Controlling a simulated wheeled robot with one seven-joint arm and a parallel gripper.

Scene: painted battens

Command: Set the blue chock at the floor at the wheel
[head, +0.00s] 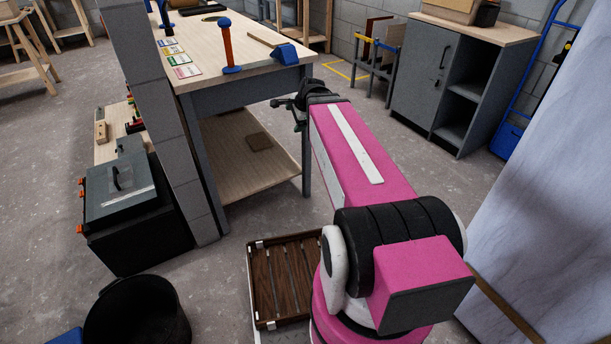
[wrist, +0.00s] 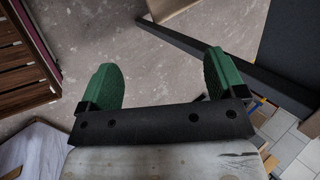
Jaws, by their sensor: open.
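A blue wedge-shaped block (head: 286,54), which looks like the chock, lies on the workbench top near its right front corner. A wooden stick (head: 262,40) meets or lies against it; I cannot tell if they are joined. My gripper (head: 292,104) is below the bench top's edge, beside the bench's right end, apart from the blue block. In the wrist view my gripper (wrist: 162,72) has its green fingers wide apart, with only bare floor between them. The blue block does not show in the wrist view. I cannot make out a wheel clearly in either view.
The workbench (head: 190,78) has a lower shelf (head: 235,165). A black bucket (head: 138,310) and dark toolbox (head: 120,195) stand left. A grey cabinet (head: 425,80) and blue hand truck (head: 506,138) stand right.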

